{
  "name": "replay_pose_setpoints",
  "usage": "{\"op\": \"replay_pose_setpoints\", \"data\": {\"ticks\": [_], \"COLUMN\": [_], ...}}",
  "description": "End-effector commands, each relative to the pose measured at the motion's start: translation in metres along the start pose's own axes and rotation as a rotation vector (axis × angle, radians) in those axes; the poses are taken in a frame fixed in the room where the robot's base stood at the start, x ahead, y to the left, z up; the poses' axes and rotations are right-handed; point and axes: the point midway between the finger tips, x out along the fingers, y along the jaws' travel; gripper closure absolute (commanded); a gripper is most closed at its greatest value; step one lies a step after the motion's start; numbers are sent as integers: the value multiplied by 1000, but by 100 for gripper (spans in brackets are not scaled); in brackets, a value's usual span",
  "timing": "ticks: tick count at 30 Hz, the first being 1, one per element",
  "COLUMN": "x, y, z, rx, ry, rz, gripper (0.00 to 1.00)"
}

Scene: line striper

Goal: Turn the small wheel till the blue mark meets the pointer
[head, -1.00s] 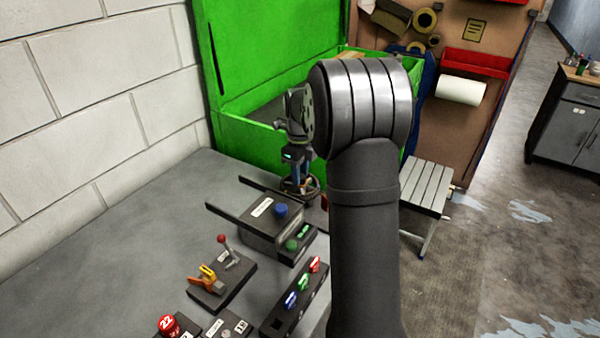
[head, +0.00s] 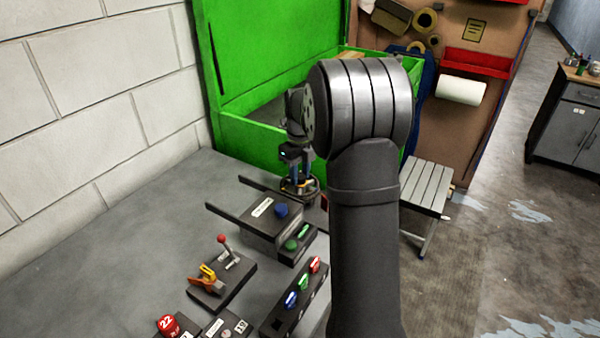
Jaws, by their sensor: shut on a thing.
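The small wheel (head: 312,188) is a dark ring at the far end of the machine on the grey table, partly hidden by my gripper and my arm. My gripper (head: 299,182) points down at the wheel and is shut on it. The blue mark and the pointer cannot be made out at this size. A blue knob (head: 281,210) sits on the dark labelled plate (head: 245,213) just in front of the wheel.
A green knob (head: 291,244) sits in front of the plate. Nearer stand a red-topped lever with an orange clamp (head: 207,279), a rack of coloured pieces (head: 292,299) and a red numbered knob (head: 167,324). An open green box (head: 250,136) stands behind. The table's left is clear.

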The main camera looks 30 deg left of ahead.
Motion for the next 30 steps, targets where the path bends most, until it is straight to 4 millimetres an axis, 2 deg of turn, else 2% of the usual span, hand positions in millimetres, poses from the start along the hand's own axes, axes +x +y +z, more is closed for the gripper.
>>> {"op": "replay_pose_setpoints", "data": {"ticks": [1,2,5,13,17,22,30], "x": [0,0,0,0,-9,-39,-107], "y": [0,0,0,0,0,0,-1], "z": [0,0,0,0,0,1,1], "rx": [1,1,1,0,0,0,0], "ry": [0,0,0,0,-2,-4,-4], "rz": [0,0,0,0,-1,-2,-3], "gripper": [93,66,48,48,48,48,48]}}
